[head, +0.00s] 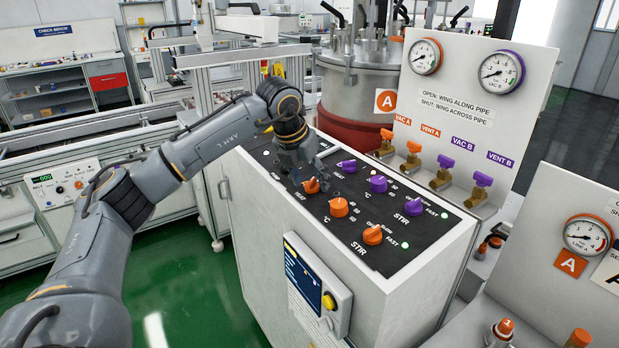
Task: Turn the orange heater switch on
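The orange heater switch (311,186) is a small knob by a HEAT label on the black top panel (345,247) of the white control cabinet. It is at the left end of the orange row. My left gripper (312,174) points down over the panel, right beside and above this knob, and partly hides its surroundings. I cannot tell whether its fingers touch the knob or how far apart they are. The knob's exact setting is too small to read. My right gripper is not in view.
Orange dials (339,207) and (373,235) sit near the switch, with a purple switch (346,166) and purple dials (378,184) behind. A display box with a yellow button (329,301) hangs on the cabinet front. Valves (410,162) and gauges (426,57) stand at the back right.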

